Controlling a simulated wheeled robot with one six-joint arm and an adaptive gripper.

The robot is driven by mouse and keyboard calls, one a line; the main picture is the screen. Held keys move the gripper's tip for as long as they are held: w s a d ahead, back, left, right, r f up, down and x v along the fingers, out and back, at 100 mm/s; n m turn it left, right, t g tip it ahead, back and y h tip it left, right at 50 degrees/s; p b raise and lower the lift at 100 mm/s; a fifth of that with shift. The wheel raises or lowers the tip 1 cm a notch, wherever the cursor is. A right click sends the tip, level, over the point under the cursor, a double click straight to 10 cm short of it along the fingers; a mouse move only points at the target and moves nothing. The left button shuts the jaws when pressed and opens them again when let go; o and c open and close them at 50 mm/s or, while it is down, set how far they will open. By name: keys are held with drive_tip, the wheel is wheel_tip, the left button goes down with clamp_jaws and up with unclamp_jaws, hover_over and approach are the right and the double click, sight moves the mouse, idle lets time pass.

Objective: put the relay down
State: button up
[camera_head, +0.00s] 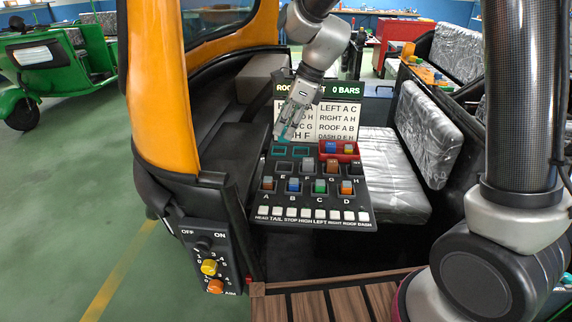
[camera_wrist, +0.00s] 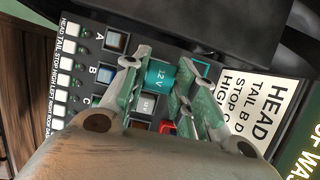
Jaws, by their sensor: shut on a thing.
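My gripper (camera_head: 291,122) hangs over the back left of the black relay panel (camera_head: 262,203). In the head view the relay is mostly hidden by the fingers. Two teal-outlined squares, a left one (camera_head: 279,151) and a right one (camera_head: 302,152), lie on the panel just below the gripper. They look empty. I cannot tell whether the relay touches the panel.
Lettered sockets with coloured relays fill the panel's middle, with white switches (camera_head: 320,214) along the front. A sign board (camera_head: 338,120) stands behind. An orange pillar (camera_head: 158,80) rises at left.

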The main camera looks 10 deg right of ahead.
sight(286, 141)
wheel_tip(286, 141, down, 5)
drive_tip(key=shift+w+f, duration=0.1)
drive_tip(key=shift+w, duration=0.05)
drive_tip(key=shift+f, duration=2.35)
drive_tip(key=shift+f, duration=0.1)
drive_tip(key=o, duration=1)
drive_tip(key=shift+c, duration=0.2)
drive_tip(key=v, duration=1.2)
drive_tip(key=shift+d+r, duration=0.15)
drive_tip(key=shift+r, duration=0.05)
